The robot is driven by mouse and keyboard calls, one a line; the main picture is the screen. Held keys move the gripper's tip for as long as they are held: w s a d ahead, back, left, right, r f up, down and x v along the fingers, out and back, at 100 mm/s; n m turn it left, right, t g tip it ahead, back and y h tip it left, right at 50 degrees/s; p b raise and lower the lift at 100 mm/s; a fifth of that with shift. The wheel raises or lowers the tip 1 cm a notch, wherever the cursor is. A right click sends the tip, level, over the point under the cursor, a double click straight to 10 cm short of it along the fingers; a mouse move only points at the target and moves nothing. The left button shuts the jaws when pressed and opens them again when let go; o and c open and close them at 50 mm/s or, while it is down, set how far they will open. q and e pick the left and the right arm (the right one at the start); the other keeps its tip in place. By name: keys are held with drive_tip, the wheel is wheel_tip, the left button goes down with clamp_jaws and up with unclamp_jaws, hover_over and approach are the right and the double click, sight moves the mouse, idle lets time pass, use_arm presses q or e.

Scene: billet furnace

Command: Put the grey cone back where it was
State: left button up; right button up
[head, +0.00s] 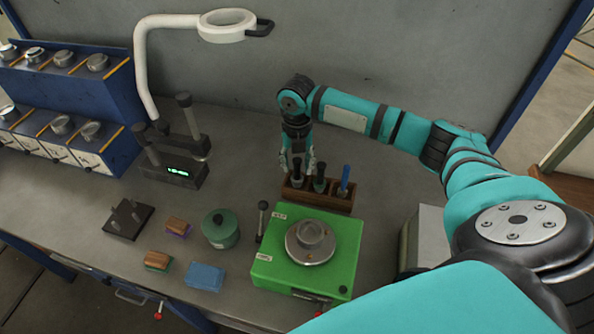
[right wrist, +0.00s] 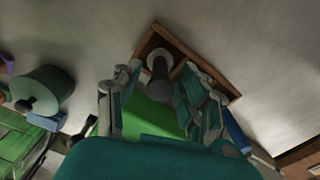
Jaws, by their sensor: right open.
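A grey peg-like piece with a round head, which looks like the grey cone (right wrist: 158,68), stands in the left slot of the wooden rack (head: 319,199). It shows between my fingers in the right wrist view, and in the head view it is partly hidden by them. My right gripper (head: 297,165) points down over that slot. It is open, with its fingers on either side of the grey piece; I cannot tell whether they touch it. The rack also shows in the right wrist view (right wrist: 206,73). My left gripper is not in view.
A dark green piece (head: 320,182) and a blue piece (head: 345,180) stand close beside in the rack. A green scale (head: 276,269) with a round metal pan (head: 311,243) sits just in front. A green canister (head: 220,230) stands left. The bench behind the rack is clear.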

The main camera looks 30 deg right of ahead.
wheel_tip(320, 180, up, 8)
drive_tip(key=shift+f+b, duration=0.1)
drive_tip(key=shift+b, duration=0.6)
drive_tip(key=shift+r, duration=0.55)
